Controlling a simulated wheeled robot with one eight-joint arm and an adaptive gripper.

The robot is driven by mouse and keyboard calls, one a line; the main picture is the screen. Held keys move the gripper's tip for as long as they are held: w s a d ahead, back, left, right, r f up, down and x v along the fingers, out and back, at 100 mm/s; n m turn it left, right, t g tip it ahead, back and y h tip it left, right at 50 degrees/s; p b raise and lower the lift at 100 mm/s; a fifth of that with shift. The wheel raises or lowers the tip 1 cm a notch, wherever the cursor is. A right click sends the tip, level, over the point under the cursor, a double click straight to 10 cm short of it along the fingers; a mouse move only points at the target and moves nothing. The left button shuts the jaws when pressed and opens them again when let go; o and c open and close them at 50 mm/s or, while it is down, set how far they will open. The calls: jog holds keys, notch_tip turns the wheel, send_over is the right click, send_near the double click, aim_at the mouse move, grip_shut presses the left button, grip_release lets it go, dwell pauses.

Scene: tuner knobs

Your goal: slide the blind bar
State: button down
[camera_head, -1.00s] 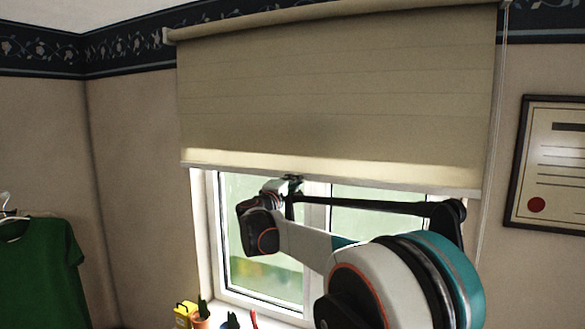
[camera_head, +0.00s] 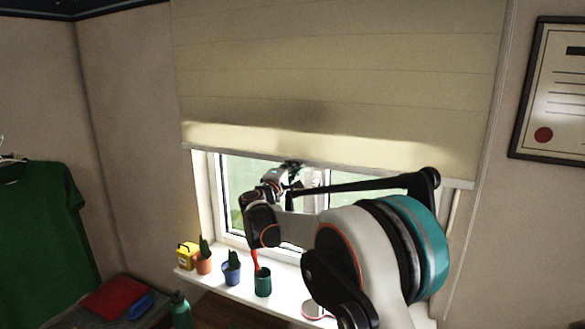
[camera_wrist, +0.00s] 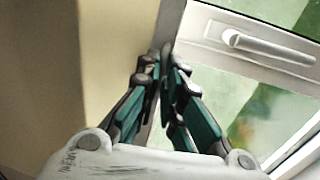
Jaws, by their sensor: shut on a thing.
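The cream roller blind (camera_head: 340,65) hangs over the upper part of the window. Its pale bottom bar (camera_head: 390,175) runs across the pane, with the left end a little higher in the picture than the right. My gripper (camera_head: 292,166) is at the bar, left of its middle, and is shut on it. In the wrist view my gripper's fingers (camera_wrist: 166,58) close together at the edge of the blind (camera_wrist: 70,75). The bar's end of the grip is mostly hidden behind the fingers.
The white window sill (camera_head: 225,288) below holds potted cacti (camera_head: 232,268), a yellow item (camera_head: 187,255) and a green cup (camera_head: 263,282). A window handle (camera_wrist: 265,45) is close beside my fingers. A framed certificate (camera_head: 553,95) hangs at right, a green shirt (camera_head: 40,235) at left.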

jog(key=c, duration=1.8)
grip_release()
jog(key=shift+s, duration=0.15)
jog(key=v, duration=1.1)
jog(key=shift+s+a, duration=0.25)
jog(key=shift+d+f, duration=0.1)
